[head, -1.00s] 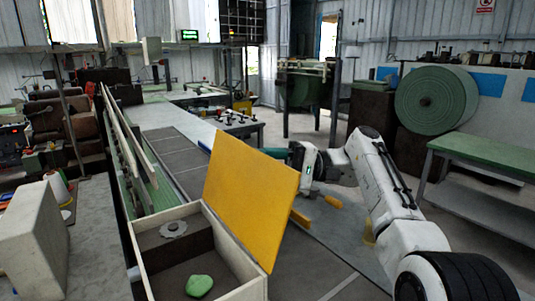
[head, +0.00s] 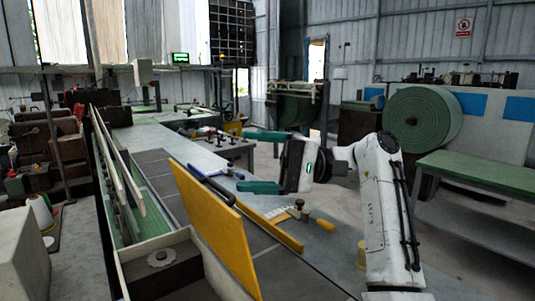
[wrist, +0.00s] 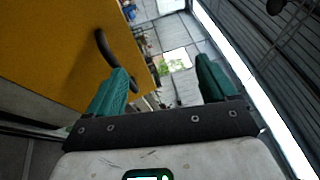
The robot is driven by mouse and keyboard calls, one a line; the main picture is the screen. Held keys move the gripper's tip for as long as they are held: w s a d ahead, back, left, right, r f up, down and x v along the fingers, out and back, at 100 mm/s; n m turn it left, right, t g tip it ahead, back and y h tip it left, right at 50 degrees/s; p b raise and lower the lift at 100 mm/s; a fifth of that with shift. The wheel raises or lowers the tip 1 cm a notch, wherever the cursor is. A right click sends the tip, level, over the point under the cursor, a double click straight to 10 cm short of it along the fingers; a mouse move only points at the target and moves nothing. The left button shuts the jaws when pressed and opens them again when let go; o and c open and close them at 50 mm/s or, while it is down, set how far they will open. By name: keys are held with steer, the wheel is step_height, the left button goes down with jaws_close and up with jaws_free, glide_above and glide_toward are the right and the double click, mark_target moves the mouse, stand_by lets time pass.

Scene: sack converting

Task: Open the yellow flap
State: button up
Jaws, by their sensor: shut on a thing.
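The yellow flap (head: 218,225) stands up along the right side of a pale open-topped box (head: 207,262), seen at a steep angle. In the wrist view the flap (wrist: 55,50) fills the upper left and carries a dark curved handle (wrist: 103,48). My gripper (head: 243,160) is beyond and to the right of the flap, its green fingers wide apart.
A grey round part (head: 161,258) lies in the box. A white cone (head: 40,213) stands at the left.

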steer(key=shift+s+d+r, duration=0.45)
steer(key=shift+s+r, duration=0.05)
steer(key=shift+r, duration=0.1)
steer(key=shift+s+d+r, duration=0.4)
steer(key=shift+s+r, duration=0.05)
steer(key=shift+r, duration=0.15)
steer(key=c, duration=0.4)
steer(key=s, duration=0.2)
steer(key=s+r+b, duration=0.1)
steer(key=s, duration=0.1)
steer(key=s+r, duration=0.1)
steer(key=s, duration=0.1)
steer(key=shift+s+d+r, duration=0.15)
steer(key=shift+s+d, duration=0.15)
steer(key=shift+s, duration=0.05)
